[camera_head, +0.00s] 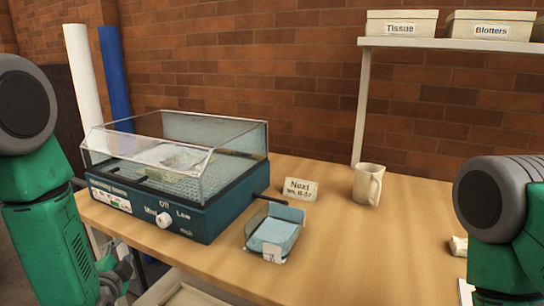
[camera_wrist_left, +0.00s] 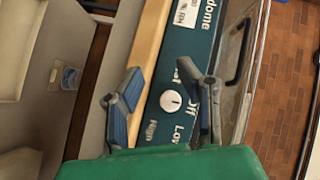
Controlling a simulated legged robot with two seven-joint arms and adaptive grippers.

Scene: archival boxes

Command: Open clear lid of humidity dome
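The humidity dome has a teal base (camera_head: 160,212) with a white dial (camera_head: 163,219) and a clear lid (camera_head: 235,135) over it, on the left of the table. The lid appears down on the base. My left gripper (camera_head: 115,278) is low at the left edge of the head view, in front of and below the base's left end. In the left wrist view its two fingers (camera_wrist_left: 163,108) are apart and empty, with the base front and dial (camera_wrist_left: 171,101) beyond them. A dark handle (camera_wrist_left: 238,52) shows beside the lid edge there. My right gripper is out of view.
A small clear tray with blue sheets (camera_head: 272,234), a "Next" card (camera_head: 300,188) and a beige mug (camera_head: 368,184) stand right of the dome. A shelf (camera_head: 440,43) holds labelled boxes. White and blue rolls (camera_head: 116,75) stand behind. The table's right-middle is clear.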

